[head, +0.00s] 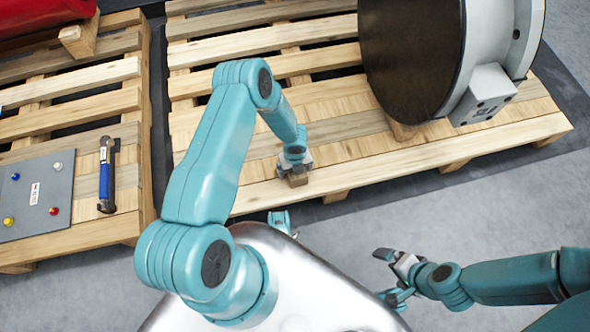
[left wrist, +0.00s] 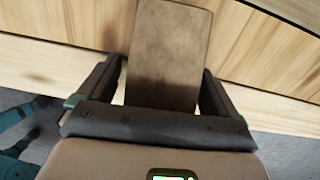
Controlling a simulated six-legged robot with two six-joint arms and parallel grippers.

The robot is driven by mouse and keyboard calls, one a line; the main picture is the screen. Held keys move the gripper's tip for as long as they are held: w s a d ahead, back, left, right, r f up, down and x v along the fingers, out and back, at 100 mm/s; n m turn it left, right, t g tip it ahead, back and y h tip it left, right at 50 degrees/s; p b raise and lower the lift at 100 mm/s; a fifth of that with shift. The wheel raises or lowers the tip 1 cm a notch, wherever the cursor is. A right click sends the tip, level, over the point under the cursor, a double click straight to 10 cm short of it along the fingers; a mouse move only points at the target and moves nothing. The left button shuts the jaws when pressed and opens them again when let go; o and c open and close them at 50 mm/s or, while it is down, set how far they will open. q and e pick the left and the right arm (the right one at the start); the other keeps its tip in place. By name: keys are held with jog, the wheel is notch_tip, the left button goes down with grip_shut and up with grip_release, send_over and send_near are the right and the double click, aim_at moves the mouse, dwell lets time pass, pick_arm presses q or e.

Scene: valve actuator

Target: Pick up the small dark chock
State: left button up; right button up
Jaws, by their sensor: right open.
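The small dark chock (head: 298,180) is a brown block at the front edge of the right pallet, directly under my left gripper (head: 295,163). In the left wrist view the chock (left wrist: 168,55) stands between the two fingers of my left gripper (left wrist: 163,85). A narrow gap shows on the left side of the block; on the right the finger is very close to it, and I cannot tell if it touches. My right gripper (head: 388,272) is open and empty, over the grey floor away from the pallet.
A large valve actuator (head: 490,60) with a dark round face rests on the right pallet (head: 360,165). The left pallet (head: 120,72) carries a grey button panel (head: 36,195), a blue-handled tool (head: 106,175) and a red object (head: 40,14). Open floor (head: 480,205) lies at right.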

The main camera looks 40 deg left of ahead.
pick_arm(q)
jog(key=c, duration=1.1)
notch_tip(320, 180, up, 20)
jog(key=p, duration=0.8)
jog(key=w+d+r+n, duration=0.2)
jog(key=w+r, duration=0.4)
jog(key=r, duration=0.4)
jog(key=w+d+r+n, duration=0.1)
jog(key=w+d+r, duration=0.2)
jog(key=w+r, duration=0.55)
jog(key=s+r+n+p, duration=0.3)
jog(key=r+n+p, duration=0.4)
jog(key=r, duration=0.3)
jog(key=s+d+r+n+p, duration=0.1)
jog(key=s+r+n+p, duration=0.3)
jog(key=r+n+p, duration=0.4)
jog(key=s+d+r+n+p, duration=0.1)
jog(key=s+r+n+p, duration=0.3)
jog(key=r, duration=0.9)
jog(key=shift+s+d+n+p, duration=0.1)
jog(key=shift+n+p, duration=1.6)
jog(key=shift+p, duration=0.95)
